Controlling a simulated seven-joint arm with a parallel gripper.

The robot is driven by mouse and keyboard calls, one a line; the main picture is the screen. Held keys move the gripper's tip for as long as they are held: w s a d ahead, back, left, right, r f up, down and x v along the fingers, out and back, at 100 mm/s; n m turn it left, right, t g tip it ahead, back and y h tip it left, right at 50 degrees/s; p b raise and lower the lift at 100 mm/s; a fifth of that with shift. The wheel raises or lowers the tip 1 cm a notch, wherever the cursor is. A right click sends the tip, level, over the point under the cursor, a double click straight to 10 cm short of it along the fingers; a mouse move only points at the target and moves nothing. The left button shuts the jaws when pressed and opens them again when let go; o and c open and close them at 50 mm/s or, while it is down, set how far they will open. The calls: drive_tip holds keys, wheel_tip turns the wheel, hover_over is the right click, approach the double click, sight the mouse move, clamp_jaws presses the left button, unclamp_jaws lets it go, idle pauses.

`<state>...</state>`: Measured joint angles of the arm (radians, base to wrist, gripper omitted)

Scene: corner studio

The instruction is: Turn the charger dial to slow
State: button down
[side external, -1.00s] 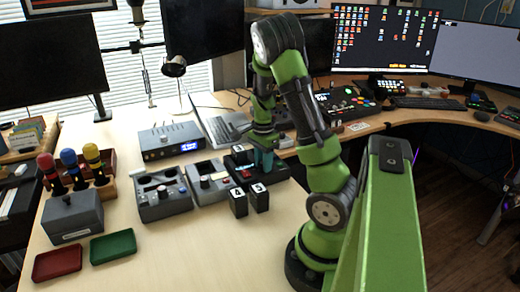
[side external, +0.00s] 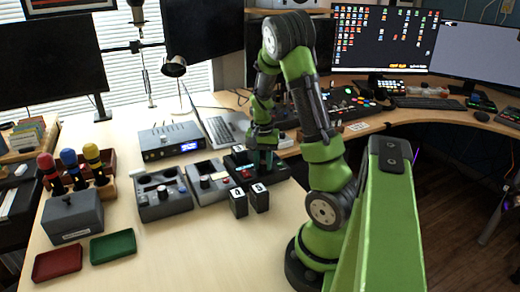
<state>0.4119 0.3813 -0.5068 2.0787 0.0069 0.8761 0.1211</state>
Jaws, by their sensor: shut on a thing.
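The charger (side external: 243,174) looks like a low black box with a red spot near its left front corner, in the middle of the table. My gripper (side external: 264,166) points down over the charger's top. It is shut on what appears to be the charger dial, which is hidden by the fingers. I cannot read the dial's setting or its marks from here. Two black battery blocks with white labels, a left one (side external: 239,204) and a right one (side external: 260,200), stand upright just in front of the charger.
A grey unit with a blue display (side external: 170,142) and a laptop (side external: 218,128) stand behind. Red (side external: 57,263) and green (side external: 112,246) trays lie front left.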

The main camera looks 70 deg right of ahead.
sight(262, 162)
drive_tip(key=shift+n, duration=0.8)
drive_tip(key=c, duration=0.8)
unclamp_jaws()
drive_tip(key=shift+c, duration=0.2)
wheel_tip(262, 162, up, 17)
drive_tip(key=shift+w, duration=0.2)
